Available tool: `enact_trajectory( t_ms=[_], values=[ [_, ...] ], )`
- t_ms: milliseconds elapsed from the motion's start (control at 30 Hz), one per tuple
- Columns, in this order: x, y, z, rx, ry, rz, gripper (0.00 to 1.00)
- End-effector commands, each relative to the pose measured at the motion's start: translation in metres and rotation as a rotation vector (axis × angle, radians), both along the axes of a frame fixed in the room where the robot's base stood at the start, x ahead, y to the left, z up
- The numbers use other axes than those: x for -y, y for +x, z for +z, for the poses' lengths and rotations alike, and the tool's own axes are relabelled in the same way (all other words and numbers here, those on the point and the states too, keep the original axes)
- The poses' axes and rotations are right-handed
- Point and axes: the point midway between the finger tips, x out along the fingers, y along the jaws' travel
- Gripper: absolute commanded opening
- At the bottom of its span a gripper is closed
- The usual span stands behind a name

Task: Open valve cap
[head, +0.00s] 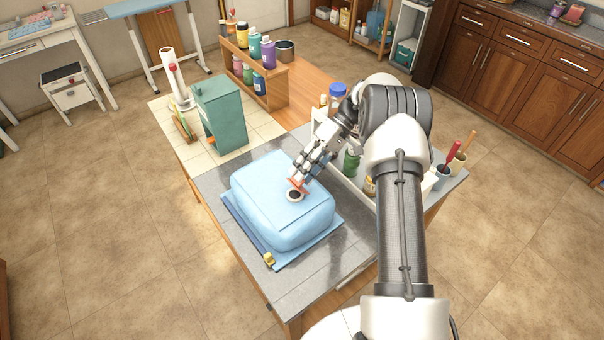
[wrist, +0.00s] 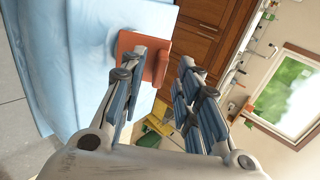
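A light-blue bulging water bag (head: 265,215) lies on the table in the head view. On its top is a round valve (head: 295,196) with a pale rim and dark centre. An orange-red cap (head: 298,184) sits at the valve's far edge, next to my gripper (head: 299,180). In the wrist view the cap (wrist: 158,65) is partly hidden behind the left finger, and a gap separates it from the right finger. My gripper (wrist: 170,62) is open there. I cannot tell whether the left finger touches the cap. The bag (wrist: 70,50) fills the upper left.
A blue mat (head: 250,235) lies under the bag, with a small yellow item (head: 269,259) at its near edge. A green box (head: 220,115) stands behind left. A white tray (head: 352,183) with bottles stands right, partly behind my arm. The grey tabletop (head: 345,240) is clear at front right.

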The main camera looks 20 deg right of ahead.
Motion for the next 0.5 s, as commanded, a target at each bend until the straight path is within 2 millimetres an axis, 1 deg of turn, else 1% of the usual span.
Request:
enact_trajectory(
  t_ms=[33,200,333,500],
  values=[
    [0.008,0.003,0.005,0.003,-0.001,-0.002,0.30],
    [0.029,0.010,0.023,0.002,-0.002,-0.002,0.30],
    [0.039,0.014,0.031,0.000,-0.001,-0.001,0.30],
    [0.045,0.016,0.038,-0.001,-0.001,-0.001,0.30]
  ],
)
